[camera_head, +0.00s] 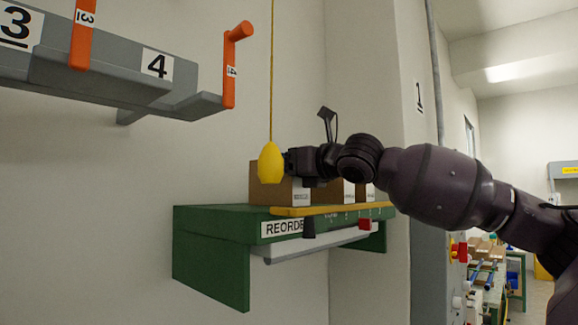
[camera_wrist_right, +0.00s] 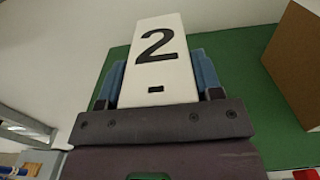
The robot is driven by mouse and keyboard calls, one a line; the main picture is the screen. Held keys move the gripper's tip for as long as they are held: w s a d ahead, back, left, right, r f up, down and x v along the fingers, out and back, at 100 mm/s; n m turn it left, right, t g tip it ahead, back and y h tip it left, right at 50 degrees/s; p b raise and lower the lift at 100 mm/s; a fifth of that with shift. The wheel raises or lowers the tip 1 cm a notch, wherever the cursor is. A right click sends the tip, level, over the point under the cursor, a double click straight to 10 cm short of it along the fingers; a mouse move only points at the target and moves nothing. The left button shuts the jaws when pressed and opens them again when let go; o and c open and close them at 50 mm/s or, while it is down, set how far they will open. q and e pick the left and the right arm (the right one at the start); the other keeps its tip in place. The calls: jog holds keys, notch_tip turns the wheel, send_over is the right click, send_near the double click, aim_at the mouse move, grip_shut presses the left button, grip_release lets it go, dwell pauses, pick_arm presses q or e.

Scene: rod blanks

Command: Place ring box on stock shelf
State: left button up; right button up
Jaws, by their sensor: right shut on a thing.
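My right gripper (camera_head: 288,163) reaches in from the right above the green shelf (camera_head: 210,262) labelled REORDER. In the right wrist view my right gripper (camera_wrist_right: 158,82) has its blue fingers on both sides of a white box (camera_wrist_right: 155,45) marked 2 and is shut on it. I cannot tell from its face whether this is the ring box. The white box does not show clearly in the head view. The green surface (camera_wrist_right: 235,60) lies behind it in the wrist view; I cannot tell whether they touch. My left gripper is not in view.
Brown cartons (camera_head: 278,192) stand on the green shelf, one close to my gripper; a carton (camera_wrist_right: 300,60) shows at right in the wrist view. A yellow pendant (camera_head: 270,165) hangs on a cord by my gripper. A grey rack (camera_head: 100,85) with orange posts is at upper left.

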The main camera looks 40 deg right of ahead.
jog(key=shift+f, duration=0.1)
jog(key=o, duration=1)
jog(key=shift+s+b, duration=0.75)
jog(key=shift+b, duration=0.2)
jog(key=shift+s+d+f+b, duration=0.1)
jog(key=shift+s+d+b, duration=0.05)
jog(key=shift+s+b, duration=0.7)
pick_arm(q)
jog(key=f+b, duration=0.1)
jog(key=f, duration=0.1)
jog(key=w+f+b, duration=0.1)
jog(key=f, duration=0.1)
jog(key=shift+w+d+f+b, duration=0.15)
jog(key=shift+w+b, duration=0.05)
jog(key=shift+b, duration=0.1)
pick_arm(e)
jog(key=s, duration=0.8)
jog(key=shift+s+d+r, duration=0.2)
jog(key=shift+s+d, duration=0.15)
jog(key=shift+s, duration=0.05)
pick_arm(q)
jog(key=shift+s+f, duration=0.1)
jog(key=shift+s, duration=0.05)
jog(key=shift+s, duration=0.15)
